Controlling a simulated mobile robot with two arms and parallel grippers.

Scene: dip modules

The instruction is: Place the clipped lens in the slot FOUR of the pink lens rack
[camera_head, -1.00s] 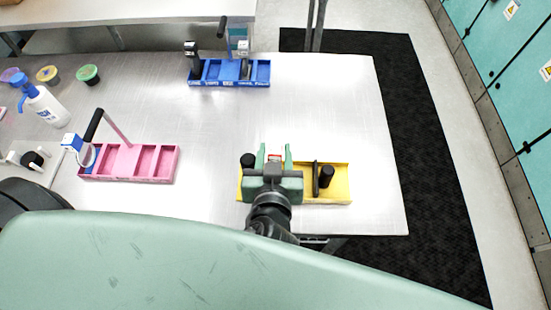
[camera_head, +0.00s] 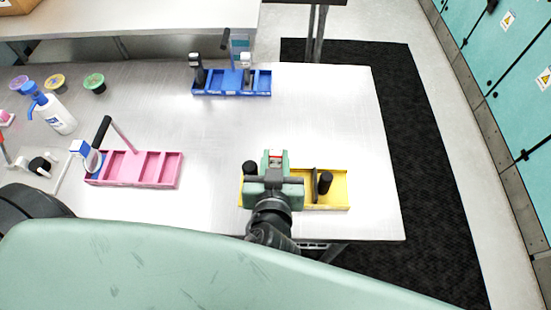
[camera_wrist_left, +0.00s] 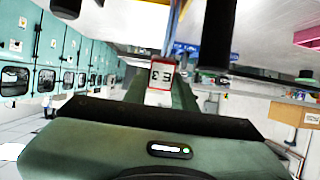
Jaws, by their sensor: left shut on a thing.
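My left gripper (camera_head: 275,160) is over the left part of the yellow rack (camera_head: 335,203). Its fingers are shut on a small clip with a white label framed in red (camera_head: 275,154). The label also shows between the fingers in the left wrist view (camera_wrist_left: 160,77). The gripper hides any lens below the clip. The pink lens rack (camera_head: 134,185) stands to the left, with a ring-shaped lens (camera_head: 94,161) under a white and blue clip (camera_head: 82,148) at its left end. Its slots to the right look empty; their labels are too small to read. My right gripper is not in view.
A blue rack (camera_head: 232,93) with upright dark parts stands at the back. A white bottle with a blue pump (camera_head: 58,113) and several small coloured tubs (camera_head: 94,83) are at the left. Clear table lies between the pink and yellow racks.

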